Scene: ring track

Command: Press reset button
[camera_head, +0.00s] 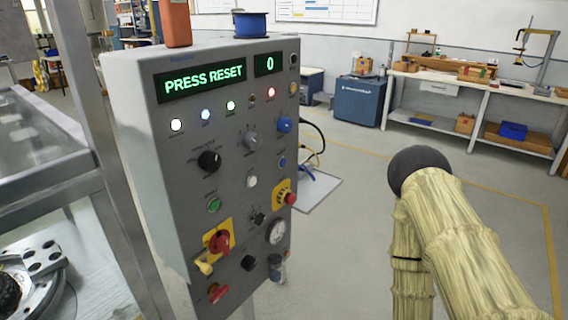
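A grey control panel (160,205) stands left of the middle, its face turned right. Its display (204,79) reads "PRESS RESET" and a smaller display (269,64) reads "0". Push buttons on its face include a green one (213,204), a white one (251,181) and a small blue one (282,161). Their labels are too small to read, so I cannot tell which is reset. A red emergency-type knob (290,198) sits on a yellow plate. My arm, in a tan sleeve, is at the right, apart from the panel. My gripper is not in view.
Black rotary knobs (209,161), a red switch (219,243) and a gauge (277,232) crowd the panel face. A metal frame post (100,120) stands close at its left. Workbenches (480,85) and a blue cabinet (359,101) are far back.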

